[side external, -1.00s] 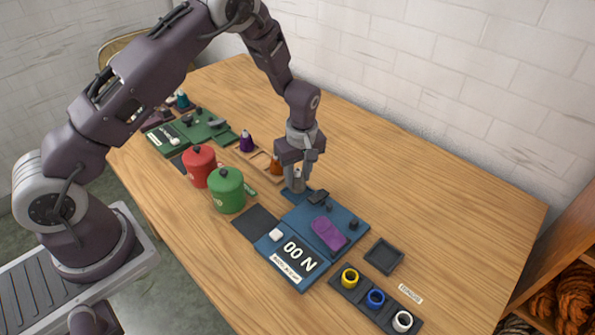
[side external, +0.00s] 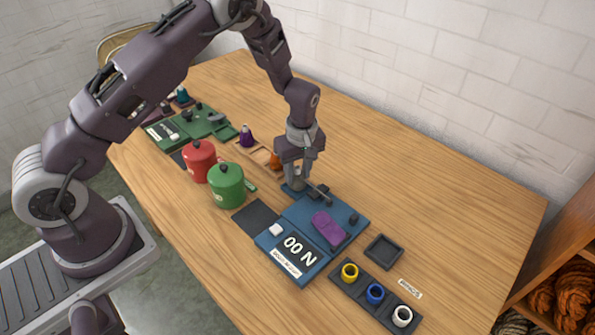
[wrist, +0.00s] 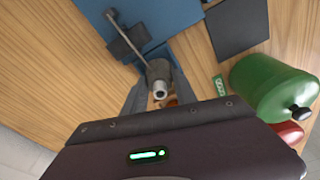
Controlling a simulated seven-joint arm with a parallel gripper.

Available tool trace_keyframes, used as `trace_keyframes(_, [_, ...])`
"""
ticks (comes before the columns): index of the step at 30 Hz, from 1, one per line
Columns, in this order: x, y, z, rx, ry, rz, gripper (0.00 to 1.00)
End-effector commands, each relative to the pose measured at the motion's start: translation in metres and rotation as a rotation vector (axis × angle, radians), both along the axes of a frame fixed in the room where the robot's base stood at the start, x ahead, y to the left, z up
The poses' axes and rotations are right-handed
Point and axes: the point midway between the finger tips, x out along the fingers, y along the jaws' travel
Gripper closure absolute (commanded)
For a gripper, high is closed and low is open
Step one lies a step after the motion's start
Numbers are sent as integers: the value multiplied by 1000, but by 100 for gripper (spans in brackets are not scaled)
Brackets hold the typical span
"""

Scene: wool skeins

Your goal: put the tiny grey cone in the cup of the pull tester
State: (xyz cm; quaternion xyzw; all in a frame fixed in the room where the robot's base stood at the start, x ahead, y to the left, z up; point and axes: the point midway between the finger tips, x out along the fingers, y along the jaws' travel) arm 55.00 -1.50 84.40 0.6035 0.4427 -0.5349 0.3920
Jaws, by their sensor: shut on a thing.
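The blue pull tester (side external: 312,215) lies on the table with a display reading 00 N and a purple pad (side external: 328,229) on top. My gripper (side external: 297,181) is low over its far left end. It is shut on the tiny grey cone (wrist: 160,91), whose pale, hollow tip shows between the fingers (wrist: 158,92) in the wrist view. The cone looks upright. The fingers hide its lower part, and I cannot tell the tester's cup apart from it or whether the cone touches the cup. A dark block with a rod (side external: 318,191) sits just right of the fingers.
A green canister (side external: 226,187) and a red canister (side external: 199,162) stand left of the tester. Behind them are a wooden tray with an orange cone (side external: 274,160) and a purple cone (side external: 246,137). A rack of coloured rings (side external: 375,294) and an empty dark tray (side external: 384,251) lie right.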

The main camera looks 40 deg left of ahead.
Motion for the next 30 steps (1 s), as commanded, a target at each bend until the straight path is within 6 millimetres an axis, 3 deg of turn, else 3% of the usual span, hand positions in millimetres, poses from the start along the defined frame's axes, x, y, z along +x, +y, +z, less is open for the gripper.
trace_keyframes(15, [0,0,-4,0,0,-1,100])
trace_keyframes(16, [0,0,-4,0,0,-1,62])
trace_keyframes(19, [0,0,-4,0,0,-1,43])
trace_keyframes(26, [0,0,-4,0,0,0,41])
trace_keyframes(29, [0,0,-4,0,0,0,23])
trace_keyframes(30, [0,0,-4,0,0,0,23])
